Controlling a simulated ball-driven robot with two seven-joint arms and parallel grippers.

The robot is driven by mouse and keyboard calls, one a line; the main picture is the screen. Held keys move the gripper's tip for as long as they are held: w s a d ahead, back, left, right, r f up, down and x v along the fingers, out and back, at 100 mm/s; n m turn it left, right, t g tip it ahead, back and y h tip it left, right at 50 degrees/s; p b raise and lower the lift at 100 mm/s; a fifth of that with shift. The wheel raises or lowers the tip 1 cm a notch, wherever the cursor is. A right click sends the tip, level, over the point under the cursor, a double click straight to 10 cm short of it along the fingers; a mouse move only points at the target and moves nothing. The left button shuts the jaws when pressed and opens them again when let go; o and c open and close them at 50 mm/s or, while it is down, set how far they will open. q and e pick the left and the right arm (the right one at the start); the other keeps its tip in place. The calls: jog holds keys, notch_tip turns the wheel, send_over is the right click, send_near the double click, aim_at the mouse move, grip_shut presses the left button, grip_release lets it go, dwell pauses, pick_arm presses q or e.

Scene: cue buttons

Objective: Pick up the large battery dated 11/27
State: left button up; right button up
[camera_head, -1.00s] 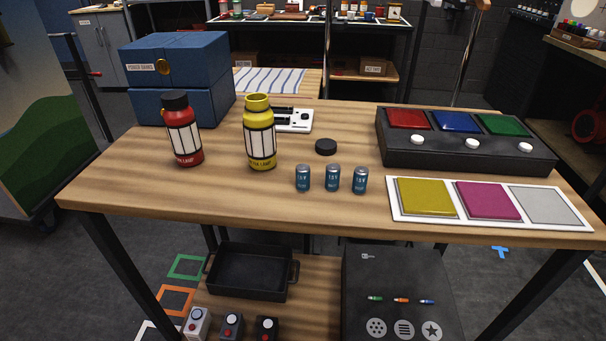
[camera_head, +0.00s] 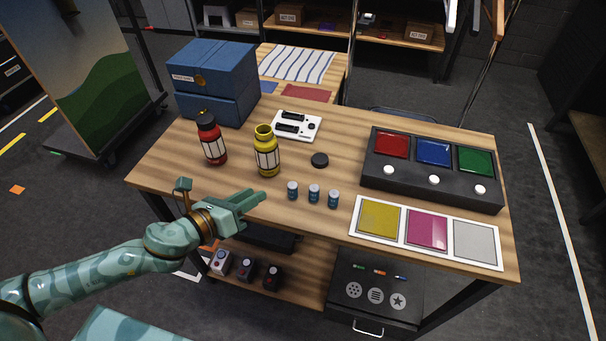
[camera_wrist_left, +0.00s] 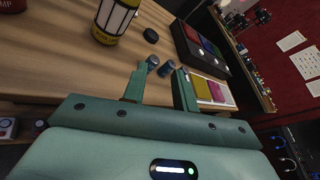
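Three small blue batteries stand upright in a row near the table's front edge: a left one (camera_head: 292,191), a middle one (camera_head: 314,194) and a right one (camera_head: 333,199). They look alike in size, and no date is readable. My left gripper (camera_head: 262,197) is left of the row, by the table's front edge, apart from the batteries. In the left wrist view its fingers (camera_wrist_left: 158,92) are spread with nothing between them. Two batteries (camera_wrist_left: 166,69) show there beyond the fingertips; a third is not clearly seen. My right gripper is out of view.
A yellow bottle (camera_head: 266,158), a red bottle (camera_head: 212,145) and a black lid (camera_head: 320,160) stand behind the batteries. A button box (camera_head: 400,182) and a tray of coloured tiles (camera_head: 403,243) lie to the right. A charger-like white device (camera_head: 311,122) is farther back.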

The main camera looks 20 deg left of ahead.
pick_arm(q)
jog(key=s+a+f+m+g+h, duration=0.1)
jog(key=a+f+m+g+h, duration=0.2)
jog(key=m, duration=0.5)
jog(key=y, duration=0.1)
send_near(293, 189)
jog(key=w+f, duration=0.1)
jog(key=w+d+f, duration=0.1)
jog(key=w, duration=0.1)
jog(key=w+d+f+p, duration=0.1)
jog(key=shift+w+d+f, duration=0.15)
jog(key=shift+w+f, duration=0.15)
jog(key=shift+f, duration=0.1)
jog(key=x, duration=0.5)
jog(key=shift+w+r+b, duration=0.1)
jog(key=shift+w+b, duration=0.05)
jog(key=shift+b, duration=0.2)
grip_shut()
